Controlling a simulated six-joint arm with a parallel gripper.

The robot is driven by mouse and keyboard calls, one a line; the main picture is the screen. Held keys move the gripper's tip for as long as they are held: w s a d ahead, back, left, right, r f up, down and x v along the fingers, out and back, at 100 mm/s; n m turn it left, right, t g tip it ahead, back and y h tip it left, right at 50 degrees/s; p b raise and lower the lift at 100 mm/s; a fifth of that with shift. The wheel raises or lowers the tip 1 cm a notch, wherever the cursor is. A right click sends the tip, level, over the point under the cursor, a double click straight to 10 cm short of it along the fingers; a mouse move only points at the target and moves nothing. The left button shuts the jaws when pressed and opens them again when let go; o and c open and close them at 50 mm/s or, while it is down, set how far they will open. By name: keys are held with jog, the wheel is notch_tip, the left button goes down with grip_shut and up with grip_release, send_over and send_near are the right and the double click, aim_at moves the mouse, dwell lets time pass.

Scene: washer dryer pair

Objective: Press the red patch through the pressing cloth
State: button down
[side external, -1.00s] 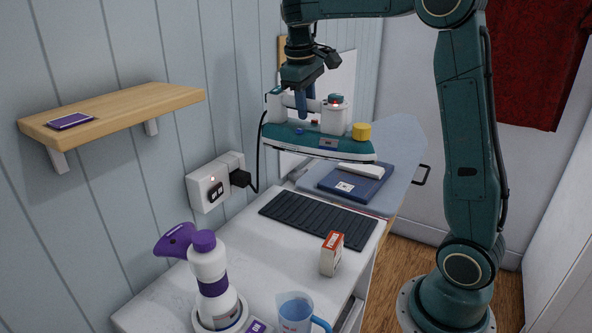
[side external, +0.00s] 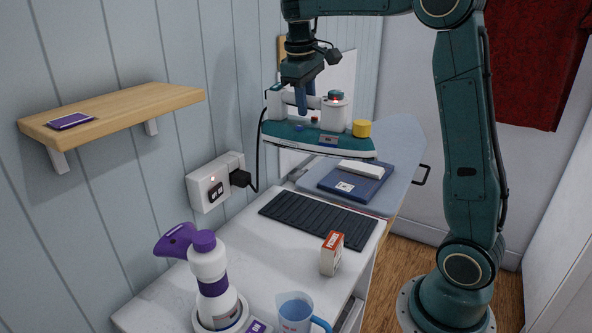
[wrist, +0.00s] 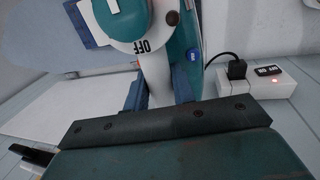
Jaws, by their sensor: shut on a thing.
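My gripper (side external: 303,101) is shut on the white handle of a teal and white iron (side external: 325,139). The iron is held in the air, roughly level, above the far end of the counter. It has a yellow knob at its front and a lit red light on top. In the wrist view my fingers (wrist: 156,92) close around the handle (wrist: 155,73), beside an OFF marking. A blue folded item (side external: 350,188) with a white label lies on the grey-blue board (side external: 402,150) beyond the iron. A white folded piece (side external: 362,169), possibly the pressing cloth, rests on it. I cannot make out a red patch.
A black ribbed mat (side external: 318,219) lies on the white counter (side external: 255,255). A red-and-white box (side external: 331,254), a purple-and-white bottle (side external: 208,262) and a blue-handled jug (side external: 296,313) stand nearer. The iron's cord runs to a wall socket (side external: 215,182). A wooden shelf (side external: 125,112) is at left.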

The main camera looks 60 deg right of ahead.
jog(key=s+d+f, duration=0.1)
jog(key=d+f, duration=0.2)
jog(key=d, duration=0.6)
jog(key=d+f, duration=0.2)
jog(key=d, duration=0.7)
jog(key=s+d+f, duration=0.1)
jog(key=d+f, duration=0.2)
jog(key=d, duration=0.6)
jog(key=shift+s+f, duration=0.35)
jog(key=shift+f, duration=0.15)
notch_tip(320, 180, down, 7)
jog(key=shift+f, duration=0.7)
dwell(3.8)
